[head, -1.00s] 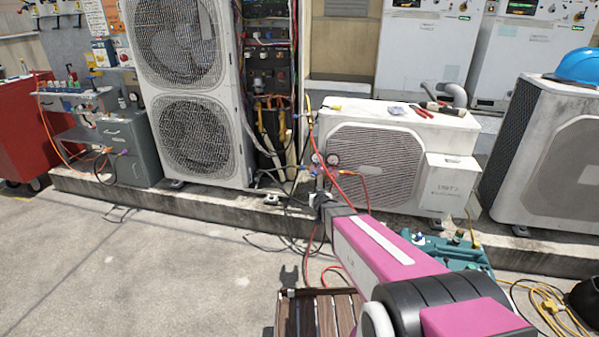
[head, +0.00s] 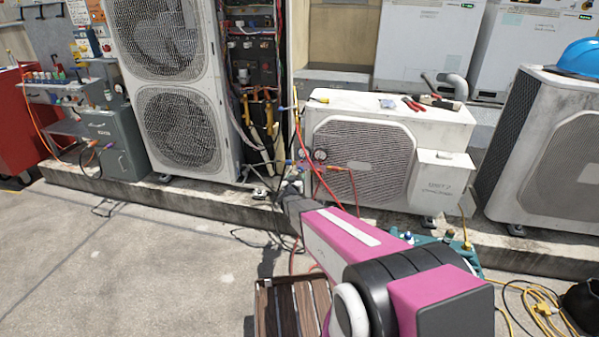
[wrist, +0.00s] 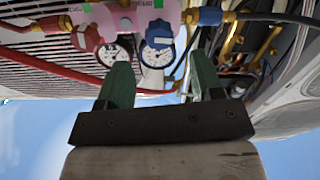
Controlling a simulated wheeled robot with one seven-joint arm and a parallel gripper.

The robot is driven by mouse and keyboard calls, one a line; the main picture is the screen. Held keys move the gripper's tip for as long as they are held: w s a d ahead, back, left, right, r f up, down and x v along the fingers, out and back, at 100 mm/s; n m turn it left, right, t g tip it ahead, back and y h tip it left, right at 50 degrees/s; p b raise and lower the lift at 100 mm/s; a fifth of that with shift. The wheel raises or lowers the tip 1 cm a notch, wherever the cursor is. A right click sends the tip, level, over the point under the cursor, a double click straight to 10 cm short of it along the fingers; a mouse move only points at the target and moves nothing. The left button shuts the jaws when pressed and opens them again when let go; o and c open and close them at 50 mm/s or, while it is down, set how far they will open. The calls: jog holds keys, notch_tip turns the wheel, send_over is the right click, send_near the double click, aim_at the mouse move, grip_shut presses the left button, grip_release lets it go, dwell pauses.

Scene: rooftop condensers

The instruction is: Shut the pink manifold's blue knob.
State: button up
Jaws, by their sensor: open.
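The pink manifold (wrist: 150,14) shows at the top of the wrist view, with two round gauges (wrist: 157,54) below it. In the head view the manifold (head: 307,166) is small, in front of the low condenser, and my gripper's fingers are hard to make out.
Red hoses (head: 325,190) and dark cables hang around the manifold. A low condenser (head: 360,150) stands behind it, and a tall unit (head: 180,125) with open wiring is to the left. A wooden slatted stand (head: 288,305) is below my arm.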

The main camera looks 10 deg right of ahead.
aim_at(300, 171)
jog(key=x, duration=0.7)
jog(key=c, duration=0.9)
